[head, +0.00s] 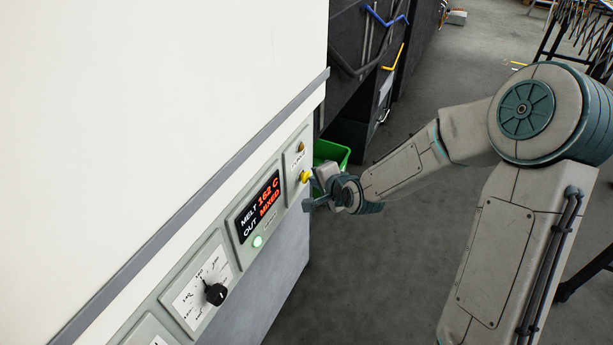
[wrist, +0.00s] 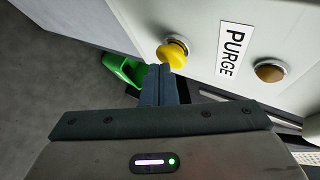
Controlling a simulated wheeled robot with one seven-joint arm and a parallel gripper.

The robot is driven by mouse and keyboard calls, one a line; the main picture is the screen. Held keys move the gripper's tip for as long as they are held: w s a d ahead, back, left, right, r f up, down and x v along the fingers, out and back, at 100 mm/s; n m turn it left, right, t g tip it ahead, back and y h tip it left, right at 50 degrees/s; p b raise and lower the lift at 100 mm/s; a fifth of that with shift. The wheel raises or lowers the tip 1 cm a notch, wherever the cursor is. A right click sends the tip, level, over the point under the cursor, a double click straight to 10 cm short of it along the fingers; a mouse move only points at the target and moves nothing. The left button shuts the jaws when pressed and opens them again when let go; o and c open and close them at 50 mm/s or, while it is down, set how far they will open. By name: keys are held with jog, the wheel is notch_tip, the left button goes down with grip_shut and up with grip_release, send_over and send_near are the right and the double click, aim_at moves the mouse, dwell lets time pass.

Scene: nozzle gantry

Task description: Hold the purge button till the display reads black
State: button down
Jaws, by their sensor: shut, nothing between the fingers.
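The yellow purge button (head: 305,176) sits on the panel at the right end of the machine front. It also shows in the wrist view (wrist: 173,53), beside the PURGE label (wrist: 235,50). The display (head: 259,206) reads "MELT 162 C" and "OUT MIXED" in white and red. My gripper (head: 314,190) is shut and empty, with its fingertips close to the yellow button. In the wrist view the shut fingers (wrist: 158,84) point toward the button from just below it. I cannot tell whether they touch it.
A brown round button (wrist: 270,71) is past the PURGE label. A green bin (head: 331,152) stands behind my gripper. The grey floor to the right is mostly open.

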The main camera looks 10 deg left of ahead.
jog(key=shift+s+d, duration=0.2)
jog(key=shift+d, duration=0.35)
jog(key=shift+s+d+p, duration=0.3)
jog(key=shift+d+p, duration=0.2)
jog(key=shift+d, duration=0.3)
jog(key=shift+s+d+p, duration=0.25)
jog(key=shift+d+p, duration=0.3)
jog(key=shift+d, duration=0.2)
jog(key=shift+s+d+p, duration=0.3)
jog(key=shift+d+p, duration=0.2)
jog(key=shift+d, duration=0.3)
